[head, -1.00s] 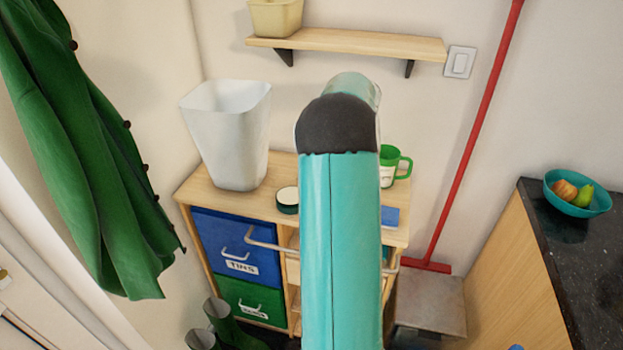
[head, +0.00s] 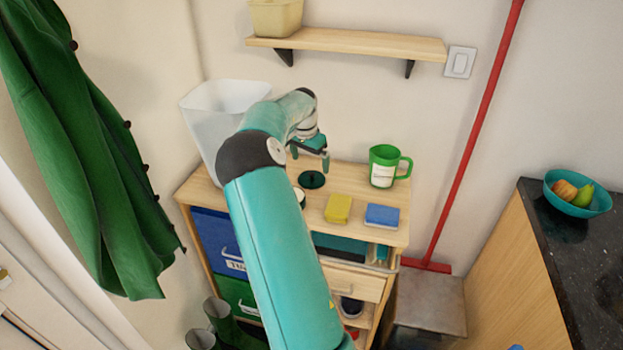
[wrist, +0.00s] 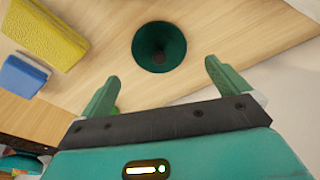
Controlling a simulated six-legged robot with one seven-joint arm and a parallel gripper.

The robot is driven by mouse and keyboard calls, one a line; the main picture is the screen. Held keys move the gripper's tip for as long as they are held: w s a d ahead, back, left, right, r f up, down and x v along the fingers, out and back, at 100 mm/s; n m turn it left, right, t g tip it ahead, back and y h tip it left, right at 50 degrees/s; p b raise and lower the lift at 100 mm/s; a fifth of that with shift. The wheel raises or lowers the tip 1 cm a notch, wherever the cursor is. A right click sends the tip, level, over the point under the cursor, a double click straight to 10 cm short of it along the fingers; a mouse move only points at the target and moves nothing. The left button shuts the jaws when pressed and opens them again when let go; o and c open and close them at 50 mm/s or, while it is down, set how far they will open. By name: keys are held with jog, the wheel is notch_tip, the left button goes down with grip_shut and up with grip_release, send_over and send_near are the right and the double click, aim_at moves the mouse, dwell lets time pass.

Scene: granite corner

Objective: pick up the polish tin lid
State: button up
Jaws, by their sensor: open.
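The polish tin lid (head: 312,180) is a small dark green disc lying on the wooden cabinet top. In the wrist view the lid (wrist: 160,46) is round with a darker centre, beyond the gap between my fingers. My gripper (head: 310,158) is above the cabinet top, just over the lid in the head view. In the wrist view my gripper (wrist: 161,72) has its two green fingers wide apart with nothing between them. A round tin with a pale top (head: 299,198) is next to the lid, partly hidden by my arm.
A yellow sponge (head: 338,208) and a blue sponge (head: 382,216) lie to the right of the lid. A green mug (head: 383,168) stands behind them. A white bin (head: 205,115) stands at the left, partly behind my arm. A wall shelf (head: 350,44) is above.

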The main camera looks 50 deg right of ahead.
aim_at(311, 173)
jog(key=f, duration=0.6)
jog(key=shift+d, duration=0.35)
jog(key=shift+r, duration=0.1)
jog(key=c, duration=0.9)
jog(key=shift+o, duration=0.2)
